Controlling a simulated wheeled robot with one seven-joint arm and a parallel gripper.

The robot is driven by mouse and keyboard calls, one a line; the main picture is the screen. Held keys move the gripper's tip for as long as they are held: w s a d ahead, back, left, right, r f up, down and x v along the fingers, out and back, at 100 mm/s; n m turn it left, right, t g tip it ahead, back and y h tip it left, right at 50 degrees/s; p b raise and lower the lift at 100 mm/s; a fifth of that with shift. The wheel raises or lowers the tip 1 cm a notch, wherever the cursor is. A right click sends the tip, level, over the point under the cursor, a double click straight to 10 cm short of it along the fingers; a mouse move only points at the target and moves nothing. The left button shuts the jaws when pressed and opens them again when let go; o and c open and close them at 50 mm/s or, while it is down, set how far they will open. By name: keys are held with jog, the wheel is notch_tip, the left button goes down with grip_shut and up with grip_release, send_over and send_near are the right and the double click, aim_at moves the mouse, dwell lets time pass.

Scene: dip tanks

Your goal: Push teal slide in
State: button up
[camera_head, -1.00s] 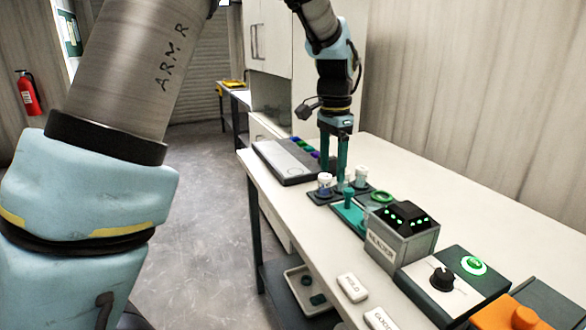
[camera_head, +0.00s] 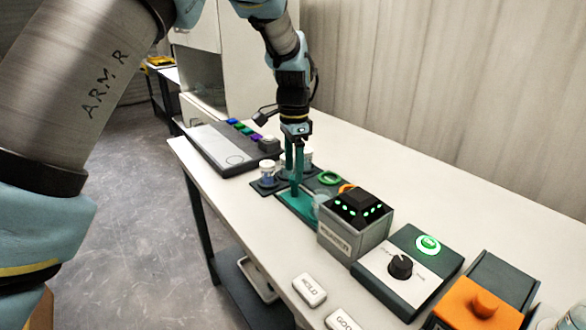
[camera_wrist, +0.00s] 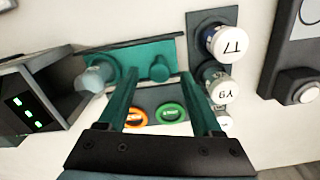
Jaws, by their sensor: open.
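The teal slide (camera_head: 286,203) is a flat teal tray on the bench beside the reader box; it also shows in the wrist view (camera_wrist: 133,55). A round teal knob (camera_wrist: 160,70) stands up from it. A pale translucent cup (camera_wrist: 96,75) sits at its reader end, close to the box. My gripper (camera_head: 292,178) points down over the slide. In the wrist view my gripper (camera_wrist: 160,79) has its teal fingers apart, one on either side of the knob, with nothing gripped. Whether a finger touches the knob cannot be told.
The reader box (camera_head: 352,232) with green lights stands right of the slide. White-capped vials (camera_wrist: 228,42) stand close on the other side. Green (camera_head: 330,177) and orange (camera_head: 346,188) ring buttons lie behind. A dial panel (camera_head: 408,268) and orange block (camera_head: 480,303) are further right.

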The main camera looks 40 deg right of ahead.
jog(key=shift+f, duration=0.85)
jog(key=shift+c, duration=0.2)
grip_shut()
jog(key=shift+s, duration=0.15)
dwell(0.6)
